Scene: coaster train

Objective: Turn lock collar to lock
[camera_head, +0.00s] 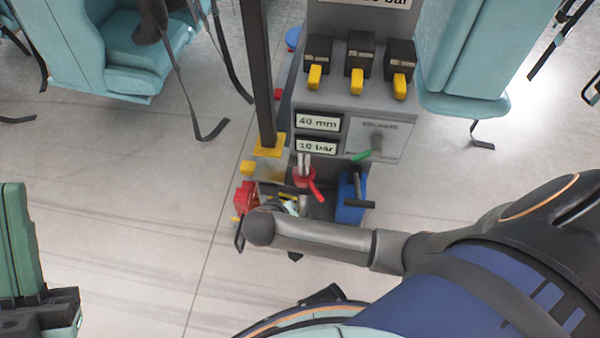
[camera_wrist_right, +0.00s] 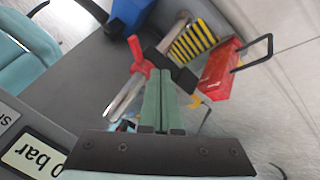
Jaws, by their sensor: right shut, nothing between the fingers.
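A red collar-like piece with a lever (camera_head: 305,179) sits around a metal rod on the grey console's lower part; I take it for the lock collar. In the right wrist view the red piece (camera_wrist_right: 140,57) lies just left of my fingertips. My right gripper (camera_wrist_right: 161,72) has green fingers pressed together, empty, with tips close to a dark bar beside the red piece. Contact cannot be told. In the head view the right gripper is mostly hidden behind my own wrist. My left gripper (camera_head: 22,185), green-fingered, is at the left edge, far from the console; its jaw opening is unclear.
A red box with a black handle (camera_wrist_right: 219,70) and a yellow-black striped block (camera_wrist_right: 193,40) stand close by. A blue block with a dark handle (camera_head: 350,200) is to the right.

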